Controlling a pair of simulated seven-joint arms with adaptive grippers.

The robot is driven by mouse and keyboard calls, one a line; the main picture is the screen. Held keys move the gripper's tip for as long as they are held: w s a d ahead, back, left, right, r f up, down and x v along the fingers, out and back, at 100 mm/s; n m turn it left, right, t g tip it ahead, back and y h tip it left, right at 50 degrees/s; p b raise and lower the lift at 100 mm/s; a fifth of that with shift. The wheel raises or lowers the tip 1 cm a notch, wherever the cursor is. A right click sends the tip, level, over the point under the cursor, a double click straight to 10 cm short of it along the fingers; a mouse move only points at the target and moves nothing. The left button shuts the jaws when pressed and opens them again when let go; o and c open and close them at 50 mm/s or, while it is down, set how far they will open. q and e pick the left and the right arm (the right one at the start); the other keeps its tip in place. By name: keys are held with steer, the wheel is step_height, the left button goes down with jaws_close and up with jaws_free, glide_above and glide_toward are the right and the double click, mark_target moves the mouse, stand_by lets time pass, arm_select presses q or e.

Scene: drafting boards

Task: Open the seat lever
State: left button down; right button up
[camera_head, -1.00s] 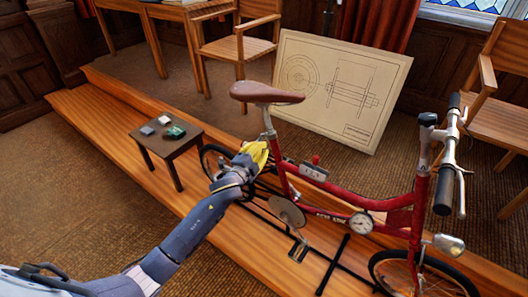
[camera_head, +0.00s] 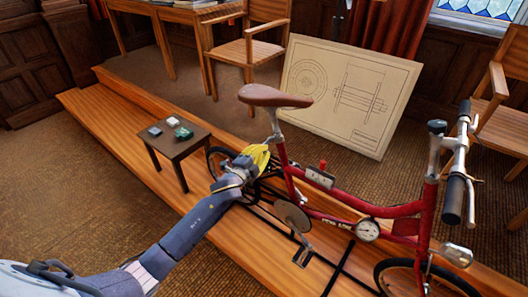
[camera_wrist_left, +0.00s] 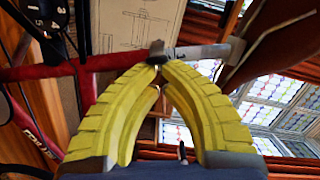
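The red bicycle (camera_head: 375,210) stands upright on the wooden platform, with a brown saddle (camera_head: 275,96) on a silver seat post (camera_head: 274,122). The seat post also shows in the left wrist view (camera_wrist_left: 205,51), running to the right. A small dark clamp part (camera_wrist_left: 157,50) sits where the post meets the red frame; the seat lever cannot be told apart clearly. My left gripper (camera_head: 262,153) has yellow fingers and is just left of the seat tube. In the left wrist view its fingertips (camera_wrist_left: 161,66) meet right by the dark clamp; I cannot tell whether they touch it. My right gripper is not in view.
A small dark table (camera_head: 176,140) with several small items stands left of the bicycle. A large drawing board (camera_head: 350,95) leans behind it. A wooden chair (camera_head: 250,48) stands at the back, another (camera_head: 497,115) at the right. The platform's left end is clear.

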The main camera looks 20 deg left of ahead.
arm_select(q)
steer(key=d+r+v, duration=0.1)
steer(key=d+v, duration=0.1)
steer(key=v, duration=0.9)
steer(key=shift+s+d, duration=0.3)
steer(key=shift+s, duration=0.1)
